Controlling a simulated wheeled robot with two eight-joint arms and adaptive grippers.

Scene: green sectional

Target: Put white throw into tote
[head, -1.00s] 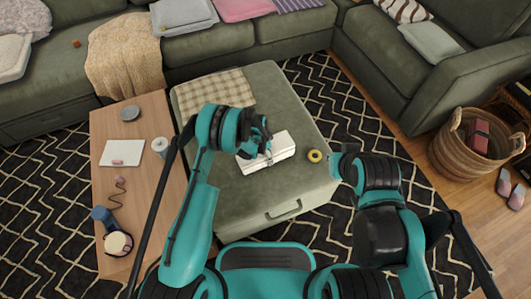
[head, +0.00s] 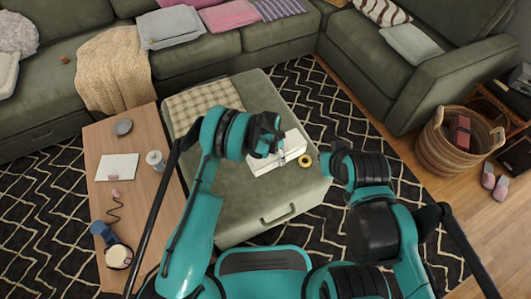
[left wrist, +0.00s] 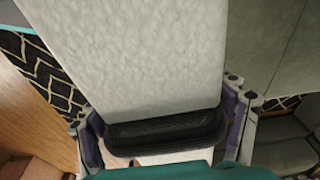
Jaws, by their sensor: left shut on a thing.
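The white throw (head: 289,143) is a folded, thick white bundle over the green ottoman (head: 240,190). My left gripper (head: 270,145) is shut on it. In the left wrist view, the throw (left wrist: 150,60) sits between the two fingers and fills the middle. I cannot tell if it still touches the ottoman top. A woven basket with two handles (head: 437,155), which looks like the tote, stands on the floor at the right with a dark red item (head: 460,131) inside. My right gripper (head: 326,165) is empty beside the ottoman's right edge; its fingers are not clear.
A yellow ring (head: 305,160) lies on the ottoman just right of the throw. A checked cloth (head: 205,105) lies at its back left. A wooden table (head: 140,195) with small items stands left.

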